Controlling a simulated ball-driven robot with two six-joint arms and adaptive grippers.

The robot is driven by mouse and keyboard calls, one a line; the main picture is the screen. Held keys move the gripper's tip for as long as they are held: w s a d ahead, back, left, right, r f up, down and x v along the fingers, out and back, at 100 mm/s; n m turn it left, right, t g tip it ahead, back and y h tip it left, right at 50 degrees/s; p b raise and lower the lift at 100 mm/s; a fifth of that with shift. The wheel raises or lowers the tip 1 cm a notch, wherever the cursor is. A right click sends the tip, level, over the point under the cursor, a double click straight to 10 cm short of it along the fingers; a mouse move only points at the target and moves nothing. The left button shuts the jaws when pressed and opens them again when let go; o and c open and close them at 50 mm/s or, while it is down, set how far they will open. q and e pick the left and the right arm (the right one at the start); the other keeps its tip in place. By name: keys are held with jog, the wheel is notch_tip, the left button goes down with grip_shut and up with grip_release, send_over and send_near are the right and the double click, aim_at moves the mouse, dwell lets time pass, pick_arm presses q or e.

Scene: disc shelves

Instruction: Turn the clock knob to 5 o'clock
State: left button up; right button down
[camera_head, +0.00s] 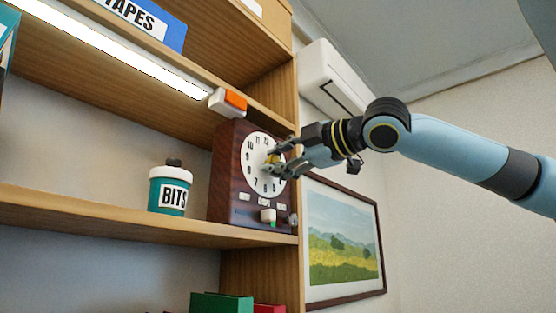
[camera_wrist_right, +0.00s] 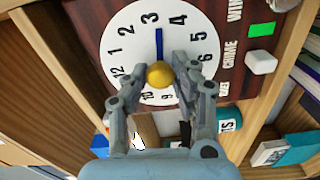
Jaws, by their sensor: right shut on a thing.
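The dark red-brown clock box (camera_head: 228,175) stands on the shelf in the head view, with a white numbered dial (camera_head: 252,160). In the right wrist view the dial (camera_wrist_right: 130,45) appears rotated, with 3 and 4 at the top. Its round yellow knob (camera_wrist_right: 159,74) sits at the middle. A blue hand (camera_wrist_right: 159,44) points up between 3 and 4. My right gripper (camera_head: 272,163) is at the dial and covers part of it. In the wrist view its two fingers (camera_wrist_right: 160,82) are shut on the knob from both sides. My left gripper is not in view.
A teal and white BITS jar (camera_head: 168,190) stands left of the clock on the wooden shelf (camera_head: 120,211). A switch (camera_wrist_right: 261,62) and green light (camera_wrist_right: 261,29) are below the dial.

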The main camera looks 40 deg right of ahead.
jog(key=shift+f+m, duration=0.15)
jog(key=shift+m, duration=4.75)
jog(key=c, duration=1.1)
grip_release()
jog(key=shift+o, duration=0.4)
